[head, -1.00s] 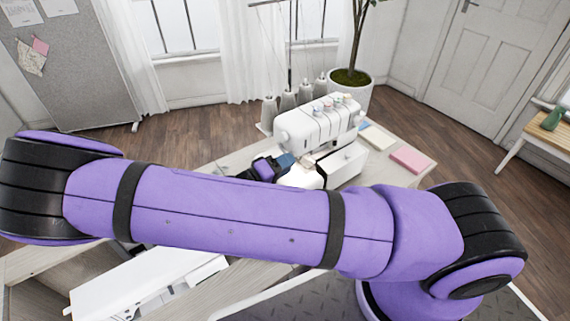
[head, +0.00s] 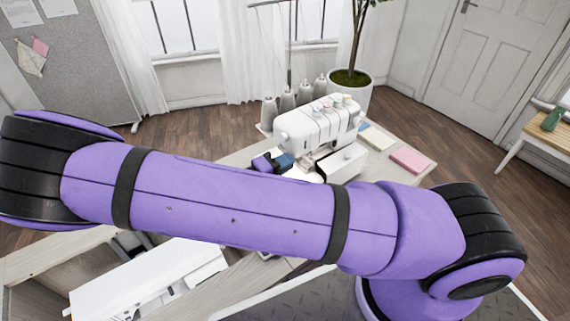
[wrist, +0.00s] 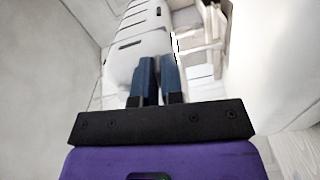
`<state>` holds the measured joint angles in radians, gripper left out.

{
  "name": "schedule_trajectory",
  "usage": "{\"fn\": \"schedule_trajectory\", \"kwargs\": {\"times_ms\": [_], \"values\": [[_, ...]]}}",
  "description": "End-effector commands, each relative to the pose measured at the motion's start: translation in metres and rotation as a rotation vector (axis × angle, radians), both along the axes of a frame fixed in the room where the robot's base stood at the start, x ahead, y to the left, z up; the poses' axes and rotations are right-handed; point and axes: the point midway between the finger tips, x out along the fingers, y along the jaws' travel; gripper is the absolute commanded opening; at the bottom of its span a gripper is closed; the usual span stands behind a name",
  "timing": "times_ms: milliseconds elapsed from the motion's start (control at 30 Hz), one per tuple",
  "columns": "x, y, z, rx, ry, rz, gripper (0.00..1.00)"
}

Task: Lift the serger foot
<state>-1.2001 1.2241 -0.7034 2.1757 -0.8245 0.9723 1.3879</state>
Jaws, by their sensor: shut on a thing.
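The serger (head: 318,122) is a white machine with several coloured dials on top, standing on the table in the head view. My gripper (head: 284,162) has blue fingers at its left front, by the needle and foot area; my purple forearm covers part of the view below. In the wrist view, my gripper (wrist: 157,60) has its two blue fingers close together against the white serger body (wrist: 150,40). They are shut on a small part of the serger at the foot area. That part and the foot itself are hidden by the fingers, so I cannot tell the foot's height.
Grey thread cones (head: 288,100) stand behind the serger. A pink pad (head: 411,159) and a cream pad (head: 377,138) lie to its right on the table. A white machine (head: 150,280) sits at the lower left. A potted plant (head: 350,85) stands behind.

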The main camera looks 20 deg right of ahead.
Motion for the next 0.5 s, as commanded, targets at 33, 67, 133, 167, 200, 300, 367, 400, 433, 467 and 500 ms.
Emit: {"fn": "schedule_trajectory", "kwargs": {"times_ms": [33, 67, 133, 167, 200, 300, 367, 400, 433, 467, 500], "values": [[-0.001, 0.000, 0.002, -0.006, 0.038, -0.001, 0.00], [-0.001, 0.000, 0.004, -0.012, 0.064, -0.002, 0.00], [-0.001, 0.000, 0.007, -0.026, 0.126, -0.001, 0.00], [-0.001, 0.000, 0.009, -0.032, 0.154, -0.001, 0.00], [-0.001, 0.000, 0.011, -0.039, 0.189, -0.002, 0.00], [0.000, 0.000, 0.016, -0.060, 0.278, -0.001, 0.00], [0.000, 0.000, 0.019, -0.070, 0.329, -0.001, 0.00], [0.001, 0.000, 0.021, -0.077, 0.361, -0.001, 0.00], [0.001, 0.000, 0.022, -0.082, 0.384, 0.000, 0.00], [0.001, 0.000, 0.023, -0.088, 0.408, -0.001, 0.00], [0.002, 0.000, 0.025, -0.095, 0.437, -0.001, 0.00]]}}
